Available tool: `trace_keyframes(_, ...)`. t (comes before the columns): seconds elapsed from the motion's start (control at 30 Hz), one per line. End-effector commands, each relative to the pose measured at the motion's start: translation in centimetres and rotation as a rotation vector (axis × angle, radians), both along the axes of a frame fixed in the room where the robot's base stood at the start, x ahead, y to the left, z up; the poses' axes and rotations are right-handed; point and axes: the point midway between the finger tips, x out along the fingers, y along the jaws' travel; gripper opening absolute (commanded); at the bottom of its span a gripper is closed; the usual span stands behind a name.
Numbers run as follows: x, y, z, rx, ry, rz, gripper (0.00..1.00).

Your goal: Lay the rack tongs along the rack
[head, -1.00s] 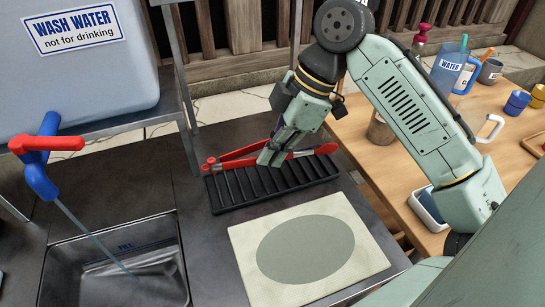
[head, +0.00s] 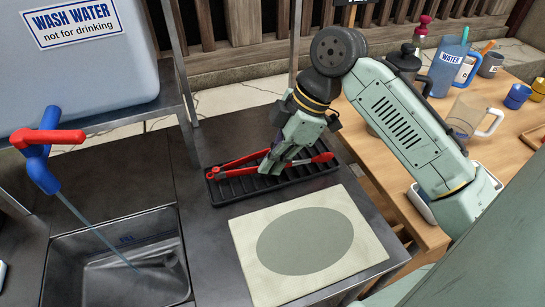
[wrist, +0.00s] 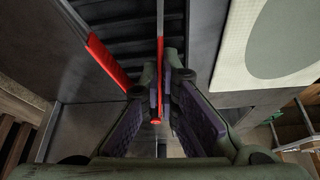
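The red and silver rack tongs (head: 240,162) lie lengthwise over the black slatted rack (head: 262,189), with their two arms spread in a narrow V. Their ends are near the rack's left and right ends; I cannot tell if they touch the slats everywhere. My gripper (head: 270,168) points down at the middle of the tongs and looks shut on one arm of them. In the wrist view that red arm (wrist: 160,50) runs between my fingertips (wrist: 163,88). The other arm (wrist: 106,62) lies apart to the left. My fingers hide part of the tongs.
A pale board with a grey oval (head: 250,262) lies just in front of the rack. A sink (head: 75,280) with a blue and red tap (head: 45,140) is at left, below a wash water tank (head: 75,75). A wooden table (head: 425,160) with jugs and cups is at right.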

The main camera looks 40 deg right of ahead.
Motion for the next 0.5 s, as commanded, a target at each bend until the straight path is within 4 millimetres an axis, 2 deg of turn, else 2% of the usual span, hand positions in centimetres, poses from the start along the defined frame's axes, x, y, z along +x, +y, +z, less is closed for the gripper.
trace_keyframes(0.1, 0.01, 0.00, -0.02, 0.000, -0.001, 0.000, 0.00)
trace_keyframes(0.13, 0.01, 0.00, -0.04, -0.001, 0.000, 0.000, 0.05)
trace_keyframes(0.4, 0.01, 0.00, -0.03, -0.001, 0.000, 0.000, 0.23)
trace_keyframes(0.5, 0.01, 0.00, -0.03, -0.001, 0.000, 0.000, 0.25)
